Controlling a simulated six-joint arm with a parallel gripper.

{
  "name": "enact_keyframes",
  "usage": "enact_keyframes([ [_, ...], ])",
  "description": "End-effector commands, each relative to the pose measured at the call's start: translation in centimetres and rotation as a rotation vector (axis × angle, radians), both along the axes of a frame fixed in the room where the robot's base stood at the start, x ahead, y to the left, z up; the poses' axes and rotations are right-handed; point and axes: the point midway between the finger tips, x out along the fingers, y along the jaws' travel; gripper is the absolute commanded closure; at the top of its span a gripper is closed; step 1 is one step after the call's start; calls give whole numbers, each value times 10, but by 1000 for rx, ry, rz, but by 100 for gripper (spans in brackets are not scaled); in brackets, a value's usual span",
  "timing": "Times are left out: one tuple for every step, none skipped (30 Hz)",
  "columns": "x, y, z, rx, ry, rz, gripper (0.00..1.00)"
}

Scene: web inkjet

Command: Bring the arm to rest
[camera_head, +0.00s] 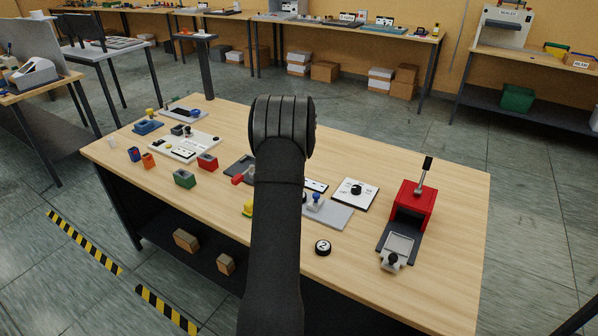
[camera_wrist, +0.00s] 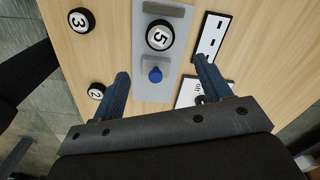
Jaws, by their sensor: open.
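My gripper (camera_wrist: 162,85) shows in the wrist view with its two blue-grey fingers spread apart and nothing between their tips. Beyond the fingers lies a grey plate (camera_wrist: 149,86) with a blue knob (camera_wrist: 155,75) and a black round piece marked 5 (camera_wrist: 160,36). In the head view my dark arm rises through the middle of the picture over the wooden table (camera_head: 440,185). The arm hides part of the table, and the gripper itself is hidden behind it there.
A red press with a lever (camera_head: 412,205) stands at the table's right. A black disc marked 2 (camera_head: 323,247) lies near the front edge. A white dial plate (camera_head: 355,194) lies right of my arm. Green (camera_head: 184,178) and red (camera_head: 207,162) blocks lie left.

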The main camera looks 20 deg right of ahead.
Motion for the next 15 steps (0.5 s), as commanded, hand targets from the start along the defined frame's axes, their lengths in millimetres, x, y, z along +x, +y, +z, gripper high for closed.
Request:
enact_keyframes([
  [0,0,0,0,0,0,29],
  [0,0,0,0,0,0,29],
  [0,0,0,0,0,0,29],
  [0,0,0,0,0,0,29],
  [0,0,0,0,0,0,29],
  [0,0,0,0,0,0,29],
  [0,0,0,0,0,0,29],
  [0,0,0,0,0,0,29],
  [0,0,-1,0,0,0,29],
  [0,0,-2,0,0,0,29],
  [0,0,-4,0,0,0,29],
  [0,0,-7,0,1,0,29],
  [0,0,-10,0,0,0,29],
  [0,0,-13,0,1,0,29],
  [0,0,-19,1,2,0,29],
])
